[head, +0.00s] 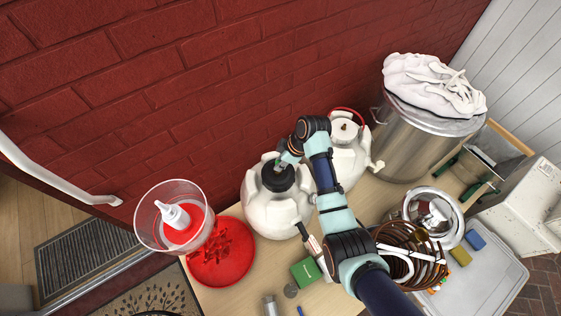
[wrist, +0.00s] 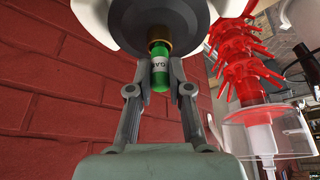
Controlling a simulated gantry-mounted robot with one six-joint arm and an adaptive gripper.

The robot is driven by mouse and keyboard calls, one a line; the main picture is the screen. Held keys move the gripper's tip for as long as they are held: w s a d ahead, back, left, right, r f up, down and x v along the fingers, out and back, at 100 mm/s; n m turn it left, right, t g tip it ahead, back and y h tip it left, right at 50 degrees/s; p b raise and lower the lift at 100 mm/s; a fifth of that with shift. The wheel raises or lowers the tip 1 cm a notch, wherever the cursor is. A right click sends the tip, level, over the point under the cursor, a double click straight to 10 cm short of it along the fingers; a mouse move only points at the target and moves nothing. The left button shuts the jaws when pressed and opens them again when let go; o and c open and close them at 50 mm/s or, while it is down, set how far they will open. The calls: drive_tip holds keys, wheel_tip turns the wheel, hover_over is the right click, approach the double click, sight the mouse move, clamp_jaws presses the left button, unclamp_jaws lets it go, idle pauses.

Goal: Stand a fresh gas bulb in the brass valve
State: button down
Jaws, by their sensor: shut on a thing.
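A green gas bulb (wrist: 160,74) with white lettering is between the fingers of my gripper (wrist: 160,95) in the wrist view. The gripper is shut on it. The brass valve (wrist: 158,47) is at the bulb's upper end in that view, in the middle of a dark round cap (wrist: 158,20). The bulb's end meets the brass; how deep it sits cannot be told. In the head view my gripper (head: 286,160) is over the black cap (head: 277,178) of the front white keg (head: 275,212). The bulb and valve cannot be made out there.
A second white keg (head: 350,155) stands close behind my arm. A red bottle tree (head: 222,262) and a clear bucket (head: 150,225) are left of the front keg. A green box (head: 305,272) lies in front. A steel pot (head: 410,140) and copper coil (head: 432,262) are to the right.

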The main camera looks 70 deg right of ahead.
drive_tip(key=shift+f, duration=0.25)
drive_tip(key=c, duration=1)
unclamp_jaws()
drive_tip(key=shift+r, duration=0.1)
drive_tip(key=v, duration=1.1)
drive_tip(key=shift+s+r, duration=0.15)
drive_tip(key=shift+r, duration=0.25)
